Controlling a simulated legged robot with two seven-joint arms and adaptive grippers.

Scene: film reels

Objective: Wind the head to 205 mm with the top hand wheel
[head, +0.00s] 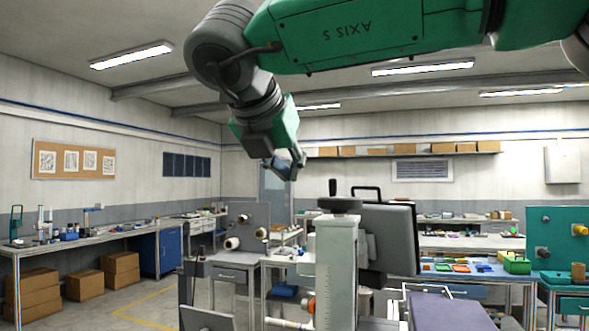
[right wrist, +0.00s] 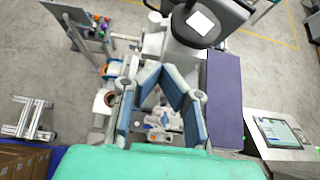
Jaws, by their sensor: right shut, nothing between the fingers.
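The dark hand wheel (head: 338,203), with an upright knob, sits on top of a pale column (head: 336,265) with a scale down its front. The scale reading is too small to make out. My right gripper (head: 292,168) is shut and empty, above and to the left of the wheel, apart from it. My left gripper is in neither view.
A dark panel (head: 390,237) with a handle stands right beside the column. A purple surface (head: 448,312) lies at lower right. A bench with coloured trays (head: 470,267) stands behind. Cardboard boxes (head: 85,285) sit under the left bench.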

